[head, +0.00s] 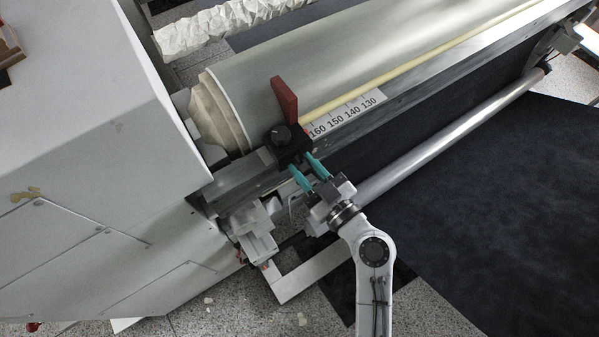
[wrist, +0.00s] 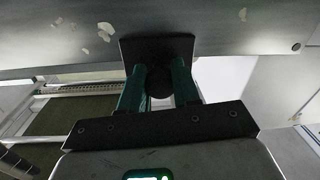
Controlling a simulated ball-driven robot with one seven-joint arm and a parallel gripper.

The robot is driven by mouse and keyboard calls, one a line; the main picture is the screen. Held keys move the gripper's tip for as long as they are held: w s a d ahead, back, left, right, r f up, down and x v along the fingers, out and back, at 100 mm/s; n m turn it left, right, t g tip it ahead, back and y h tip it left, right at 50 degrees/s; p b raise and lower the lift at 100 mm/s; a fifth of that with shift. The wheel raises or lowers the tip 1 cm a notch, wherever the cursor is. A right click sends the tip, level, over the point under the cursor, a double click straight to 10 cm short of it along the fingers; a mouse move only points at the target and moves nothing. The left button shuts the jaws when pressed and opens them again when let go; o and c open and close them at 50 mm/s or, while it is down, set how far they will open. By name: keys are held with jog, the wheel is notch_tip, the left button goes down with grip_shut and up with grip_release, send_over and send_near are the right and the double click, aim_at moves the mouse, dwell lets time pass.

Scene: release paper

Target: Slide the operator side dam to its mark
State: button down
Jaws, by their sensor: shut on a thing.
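The operator side dam is a red upright plate (head: 285,97) on a black block with a round black knob (head: 281,134). It stands on the rail at the left end of the roller, just left of the 160 on the printed scale (head: 345,115). My gripper (head: 299,161) reaches it from the front, its teal fingers at the block's near side. In the wrist view the fingers close on a dark round knob (wrist: 159,82) under a black plate (wrist: 157,47). The fingers hide part of the knob. I cannot make out the target mark clearly.
The large grey roller (head: 330,60) lies behind the rail (head: 420,85). A thin metal roller (head: 450,135) runs in front, close to my gripper. A white machine housing (head: 90,140) stands at the left. Dark sheet (head: 480,210) spreads at the right. The rail right of the dam looks clear.

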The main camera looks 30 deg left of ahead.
jog(key=w+d+b, duration=0.3)
jog(key=w+b, duration=0.2)
jog(key=w, duration=0.2)
jog(key=shift+w+d+b, duration=0.15)
jog(key=shift+w+b, duration=0.15)
jog(key=shift+w, duration=0.1)
jog(key=c, duration=0.8)
grip_release()
jog(key=b+v, duration=0.2)
jog(key=v, duration=0.8)
jog(key=shift+s+d, duration=0.25)
jog(key=shift+d, duration=0.1)
